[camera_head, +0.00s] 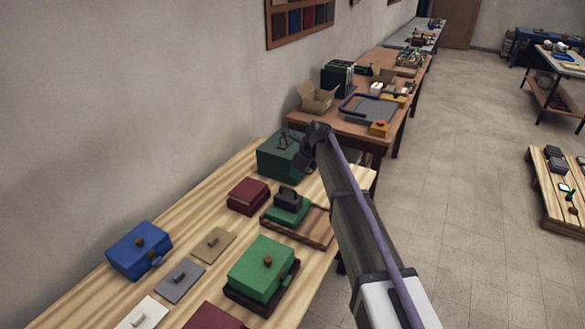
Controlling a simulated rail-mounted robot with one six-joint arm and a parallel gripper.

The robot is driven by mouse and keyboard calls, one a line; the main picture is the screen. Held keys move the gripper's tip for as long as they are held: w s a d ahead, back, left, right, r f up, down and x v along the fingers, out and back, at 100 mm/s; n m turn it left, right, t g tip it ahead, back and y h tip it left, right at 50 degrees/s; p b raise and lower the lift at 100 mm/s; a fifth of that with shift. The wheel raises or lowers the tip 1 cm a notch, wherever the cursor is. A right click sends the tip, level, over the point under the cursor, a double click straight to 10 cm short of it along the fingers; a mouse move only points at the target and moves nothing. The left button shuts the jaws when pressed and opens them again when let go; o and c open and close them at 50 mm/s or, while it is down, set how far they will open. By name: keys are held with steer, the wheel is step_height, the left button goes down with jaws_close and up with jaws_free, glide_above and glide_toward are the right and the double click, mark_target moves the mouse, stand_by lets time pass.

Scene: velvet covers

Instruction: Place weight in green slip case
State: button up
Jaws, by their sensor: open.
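A dark weight-like block with a handle (289,198) sits on a green case (284,214) on a wooden tray; I cannot tell whether this block is the weight. A dark green case (268,163) stands behind it, near the wall. Another green case (262,262) with a brown knob sits on a dark base in front. I cannot tell which one is the slip case. My gripper (303,152) is open at the dark green case's right side, with my arm reaching up from the lower right. The arm end hides part of that case. No held object shows.
On the light wooden table (190,215) are a blue case (139,250), a dark red block (248,196) and several flat lidded plates. A brown table (345,125) behind holds an open box (317,98) and a tray.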

steer(key=shift+s+d+r, duration=0.1)
steer(key=shift+d+r, duration=0.05)
steer(key=shift+r, duration=0.2)
steer(key=s+d+n+h, duration=0.1)
steer(key=s+d+n, duration=0.5)
steer(key=s, duration=0.6)
steer(key=s+d+f+n+g+h, duration=0.1)
steer(key=s+d+n, duration=0.6)
steer(key=s, duration=0.6)
steer(key=s+d+n+h, duration=0.2)
steer(key=s+d+n, duration=0.5)
steer(key=s+n, duration=0.3)
steer(key=s, duration=0.2)
steer(key=shift+s+d+f+g, duration=0.15)
steer(key=shift+s+d+g, duration=0.1)
steer(key=shift+s+g, duration=0.15)
steer(key=shift+w+f+b, duration=0.1)
steer(key=shift+f+b, duration=0.1)
steer(key=shift+b, duration=0.1)
